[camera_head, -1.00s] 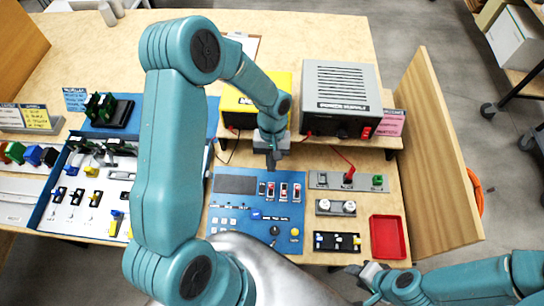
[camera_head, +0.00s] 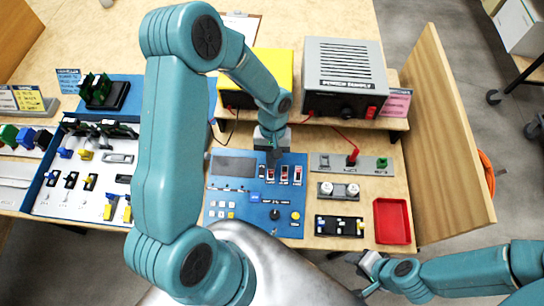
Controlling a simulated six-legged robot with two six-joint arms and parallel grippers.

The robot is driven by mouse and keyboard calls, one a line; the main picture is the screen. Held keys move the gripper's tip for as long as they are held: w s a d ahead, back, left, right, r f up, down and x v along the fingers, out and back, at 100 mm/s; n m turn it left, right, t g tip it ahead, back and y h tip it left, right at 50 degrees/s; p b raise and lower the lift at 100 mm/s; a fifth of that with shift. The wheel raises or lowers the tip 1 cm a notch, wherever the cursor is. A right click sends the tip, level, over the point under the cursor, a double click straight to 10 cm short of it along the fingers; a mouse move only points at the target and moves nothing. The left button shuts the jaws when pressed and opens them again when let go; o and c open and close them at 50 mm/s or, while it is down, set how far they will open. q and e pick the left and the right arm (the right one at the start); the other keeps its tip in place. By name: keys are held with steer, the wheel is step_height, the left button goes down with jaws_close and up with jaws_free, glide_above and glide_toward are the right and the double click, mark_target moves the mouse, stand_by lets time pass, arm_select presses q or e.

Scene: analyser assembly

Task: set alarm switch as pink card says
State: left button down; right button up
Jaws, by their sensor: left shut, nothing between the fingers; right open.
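The blue control panel (camera_head: 230,198) lies in the middle of the table. It has a row of red-and-white rocker switches (camera_head: 284,174) near its upper right. Their labels are too small to read, so I cannot tell which is the alarm switch. My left gripper (camera_head: 273,162) is shut and empty, pointing down at the top of this row and partly covering it. I cannot tell whether it touches a switch. The pink card (camera_head: 397,104) stands right of the grey power supply; its text is unreadable. My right gripper (camera_head: 366,268) is open near the table's front edge.
The power supply (camera_head: 345,70) and a yellow box (camera_head: 272,66) stand on a raised shelf behind the panel. A red tray (camera_head: 391,221) and small modules (camera_head: 339,226) lie to the right. A wooden wall (camera_head: 440,130) bounds the right side. Red and black cables hang nearby.

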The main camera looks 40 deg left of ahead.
arm_select(q)
steer(key=shift+s+d+f, duration=0.15)
steer(key=shift+s+d, duration=0.1)
steer(key=shift+d, duration=0.05)
steer(key=shift+s+d, duration=0.1)
arm_select(e)
steer(key=shift+s+d+f, duration=0.15)
steer(key=shift+s+f, duration=0.05)
steer(key=shift+f, duration=0.1)
arm_select(q)
steer(key=p+v, duration=0.6)
steer(key=v, duration=0.4)
arm_select(e)
step_height(320, 180, up, 6)
steer(key=w, duration=0.1)
steer(key=shift+w+a, duration=0.15)
steer(key=shift+a, duration=0.2)
